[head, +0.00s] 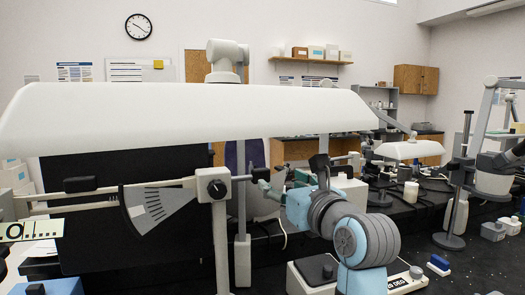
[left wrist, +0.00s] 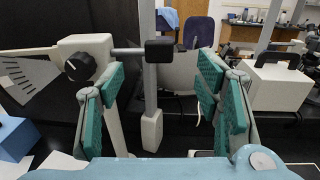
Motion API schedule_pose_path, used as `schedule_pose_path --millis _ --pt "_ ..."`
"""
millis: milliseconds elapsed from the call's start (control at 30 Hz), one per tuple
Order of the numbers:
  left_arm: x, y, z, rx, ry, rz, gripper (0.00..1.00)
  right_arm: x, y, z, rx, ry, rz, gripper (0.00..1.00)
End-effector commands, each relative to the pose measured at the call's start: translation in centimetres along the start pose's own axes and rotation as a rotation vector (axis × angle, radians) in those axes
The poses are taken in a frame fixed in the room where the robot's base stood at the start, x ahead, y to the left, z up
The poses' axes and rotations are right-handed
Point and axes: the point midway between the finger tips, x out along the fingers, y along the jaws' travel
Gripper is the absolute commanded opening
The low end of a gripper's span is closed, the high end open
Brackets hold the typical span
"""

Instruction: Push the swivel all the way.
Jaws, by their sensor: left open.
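A white pivot head (head: 214,186) with a black knob sits on an upright post at centre left of the head view. A grey bar runs right from it to a black end block (head: 261,173); this bar looks like the swivel, though I cannot be certain. In the left wrist view the black end block (left wrist: 160,50) shows between the finger pads, beyond them. The pivot head (left wrist: 84,58) is at upper left there. My left gripper (head: 283,184) is open, its teal fingers near the end block. Contact is not visible. My right gripper is out of view.
A fan-shaped scale (head: 150,205) stands left of the pivot head. A long white lamp hood (head: 190,112) hangs above the bench. A dark panel (head: 120,245) stands behind. A white box (left wrist: 276,84) is at right in the wrist view. More bench equipment is at right.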

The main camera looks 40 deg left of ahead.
Motion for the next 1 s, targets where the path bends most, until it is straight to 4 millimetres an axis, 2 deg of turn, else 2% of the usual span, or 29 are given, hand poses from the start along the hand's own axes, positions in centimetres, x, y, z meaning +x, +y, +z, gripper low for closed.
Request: schedule_pose_path --millis 33,167,200,300,500,700,967,1000 --pt "0.3 0.1 1.4 0.004 0.002 0.001 0.58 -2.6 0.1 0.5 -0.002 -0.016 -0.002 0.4" --pt "1.1 0.4 1.4 0.006 0.0 0.0 0.58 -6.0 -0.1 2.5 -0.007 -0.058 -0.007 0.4" --pt "2.6 0.5 0.8 0.004 -0.01 0.004 0.58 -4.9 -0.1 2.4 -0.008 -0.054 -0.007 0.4" --pt "6.0 0.5 0.3 0.006 -0.008 0.005 0.58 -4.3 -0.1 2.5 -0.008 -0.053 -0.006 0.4" --pt "10.5 0.4 0.1 0.002 -0.004 0.001 0.58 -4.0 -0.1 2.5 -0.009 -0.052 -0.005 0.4" --pt "12.4 0.3 0.1 0.002 -0.002 0.0 0.58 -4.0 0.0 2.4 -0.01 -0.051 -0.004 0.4" --pt "12.6 0.3 0.1 0.001 -0.002 -0.002 0.58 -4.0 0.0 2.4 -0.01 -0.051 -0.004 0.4" --pt "12.6 0.3 0.1 0.001 -0.002 -0.002 0.55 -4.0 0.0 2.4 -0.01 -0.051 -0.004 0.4"
